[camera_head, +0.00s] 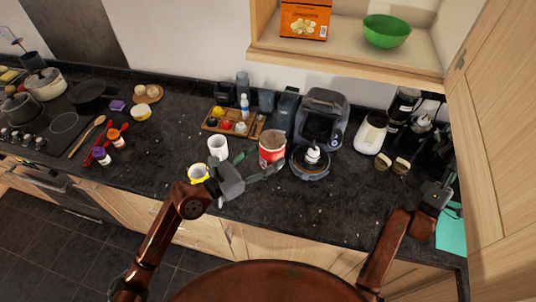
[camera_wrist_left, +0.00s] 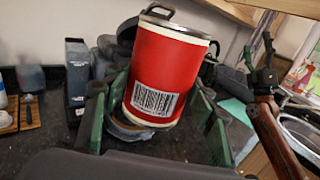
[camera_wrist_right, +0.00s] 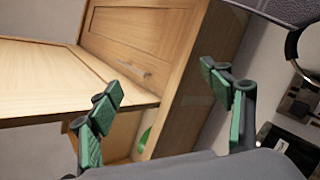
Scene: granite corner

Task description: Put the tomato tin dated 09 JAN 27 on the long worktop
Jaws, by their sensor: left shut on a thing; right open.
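A red tin (camera_head: 272,146) with pale rims is at the middle of the dark worktop in the head view. In the left wrist view the tin (camera_wrist_left: 163,72) stands between the fingers, slightly tilted in the picture, with a barcode towards the camera. No date can be read. My left gripper (camera_head: 262,164) is shut on this tin; I cannot tell whether the tin's base touches the worktop (camera_head: 190,125). My right gripper (camera_head: 437,192) is open and empty at the right; its spread fingers show in the right wrist view (camera_wrist_right: 170,110).
A wooden tray (camera_head: 232,124) lies behind. An open shelf (camera_head: 345,58) holds a green bowl (camera_head: 387,31).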

